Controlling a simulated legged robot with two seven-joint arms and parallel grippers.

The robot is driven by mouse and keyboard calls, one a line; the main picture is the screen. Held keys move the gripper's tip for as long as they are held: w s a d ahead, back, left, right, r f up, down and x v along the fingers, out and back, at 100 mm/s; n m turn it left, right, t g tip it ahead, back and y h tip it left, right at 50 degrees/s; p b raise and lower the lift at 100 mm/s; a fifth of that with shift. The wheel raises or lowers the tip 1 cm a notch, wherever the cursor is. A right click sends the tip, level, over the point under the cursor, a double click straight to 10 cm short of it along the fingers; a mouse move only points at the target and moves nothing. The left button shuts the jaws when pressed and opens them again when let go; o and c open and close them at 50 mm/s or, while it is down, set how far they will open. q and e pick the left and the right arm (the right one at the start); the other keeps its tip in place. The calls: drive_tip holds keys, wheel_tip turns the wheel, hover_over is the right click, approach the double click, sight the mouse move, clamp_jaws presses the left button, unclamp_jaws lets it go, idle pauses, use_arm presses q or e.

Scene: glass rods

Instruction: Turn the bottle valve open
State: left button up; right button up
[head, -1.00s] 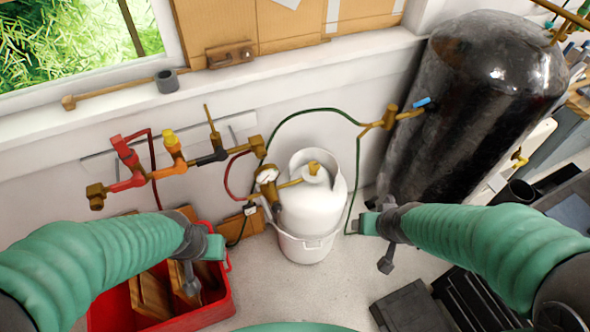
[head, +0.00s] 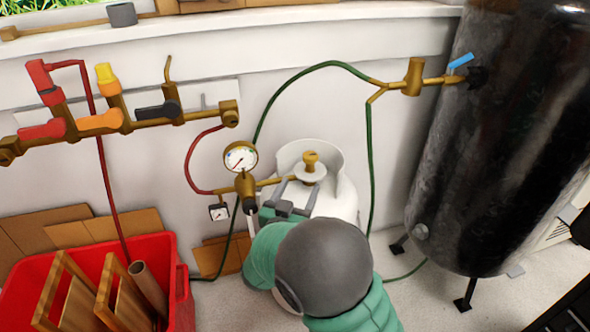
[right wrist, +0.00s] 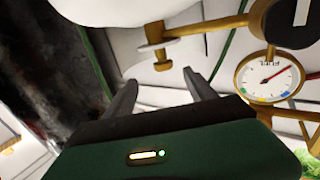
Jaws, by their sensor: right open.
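The white gas bottle (head: 335,200) stands on the floor by the wall, partly hidden behind my right arm. Its brass valve (head: 311,160) sticks up at the top, inside the white collar. In the right wrist view the brass valve (right wrist: 157,48) shows just beyond the fingertips, roughly between them in the picture. My right gripper (head: 297,190) is open and empty, in front of the valve and apart from it; its fingers (right wrist: 160,77) also show in the right wrist view. My left gripper is not in view.
A pressure gauge (head: 240,157) on a brass regulator sits close left of the valve. A green hose (head: 369,160) runs behind the bottle. A large dark tank (head: 490,140) stands at the right. A red crate (head: 180,300) with wooden pieces stands at lower left. Coloured valves (head: 100,120) line the wall.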

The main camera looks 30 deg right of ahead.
sight(313, 153)
drive_tip(key=x, duration=0.1)
drive_tip(key=b+x, duration=0.2)
drive_tip(key=x, duration=0.1)
drive_tip(key=shift+w+a+r, duration=0.15)
drive_tip(key=shift+w+a, duration=0.1)
drive_tip(key=shift+w, duration=0.2)
drive_tip(key=b+x, duration=0.3)
drive_tip(key=x, duration=0.7)
drive_tip(key=shift+d+b, duration=0.4)
drive_tip(key=shift+w+d, duration=0.15)
drive_tip(key=shift+w, duration=0.2)
drive_tip(key=shift+w+r, duration=0.15)
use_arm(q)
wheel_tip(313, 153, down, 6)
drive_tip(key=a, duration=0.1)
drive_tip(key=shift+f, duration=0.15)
use_arm(e)
drive_tip(key=shift+d, duration=0.1)
drive_tip(key=shift+c, duration=0.4)
drive_tip(key=c, duration=1.3)
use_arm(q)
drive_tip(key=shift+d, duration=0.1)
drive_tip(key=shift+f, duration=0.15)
